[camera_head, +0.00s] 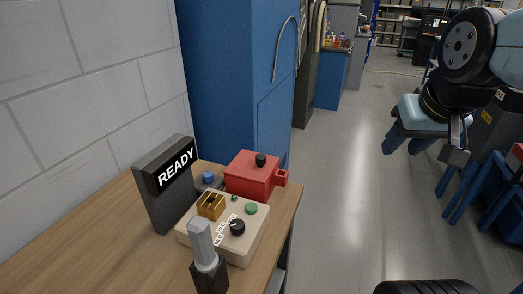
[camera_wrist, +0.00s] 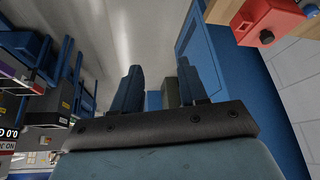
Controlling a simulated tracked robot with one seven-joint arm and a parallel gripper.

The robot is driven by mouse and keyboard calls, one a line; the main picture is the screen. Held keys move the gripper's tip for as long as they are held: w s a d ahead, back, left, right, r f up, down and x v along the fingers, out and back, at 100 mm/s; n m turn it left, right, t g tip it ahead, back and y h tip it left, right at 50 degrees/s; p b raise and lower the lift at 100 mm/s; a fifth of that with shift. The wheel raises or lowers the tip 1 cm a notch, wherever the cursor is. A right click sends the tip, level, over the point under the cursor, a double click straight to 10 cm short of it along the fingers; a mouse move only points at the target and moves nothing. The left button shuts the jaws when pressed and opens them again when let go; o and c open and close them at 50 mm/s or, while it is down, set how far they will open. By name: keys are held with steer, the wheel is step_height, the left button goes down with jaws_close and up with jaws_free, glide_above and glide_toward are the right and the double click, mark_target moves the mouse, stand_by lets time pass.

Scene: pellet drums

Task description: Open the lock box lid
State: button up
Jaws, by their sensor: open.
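The red lock box (camera_head: 250,176) sits at the back right of the wooden bench, with a black knob (camera_head: 260,160) on top and a red tab on its right side. Its lid looks closed. In the wrist view the box (camera_wrist: 272,16) shows at the top right, with the knob (camera_wrist: 267,37) facing me. My gripper (camera_head: 404,146) is raised over the aisle, right of the bench and well apart from the box. In the wrist view its two blue fingers (camera_wrist: 160,88) are spread, with nothing between them.
A cream control panel (camera_head: 222,226) with a black dial and green buttons lies in front of the box. A black "READY" display (camera_head: 167,182) stands behind it, and a grey-handled device (camera_head: 205,255) stands in front. A tall blue cabinet (camera_head: 225,80) rises behind. The aisle floor is clear.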

steer(key=shift+o, duration=1)
steer(key=shift+a, duration=0.1)
steer(key=shift+o, duration=0.4)
steer(key=shift+w+a+r, duration=0.2)
steer(key=shift+w, duration=0.15)
steer(key=n+g, duration=0.6)
steer(key=n, duration=0.6)
glide_above(261, 155)
step_height(261, 155, down, 3)
step_height(261, 155, down, 13)
steer(key=shift+s+r, duration=0.1)
steer(key=shift+s, duration=0.05)
jaws_close()
steer(key=shift+r, duration=0.1)
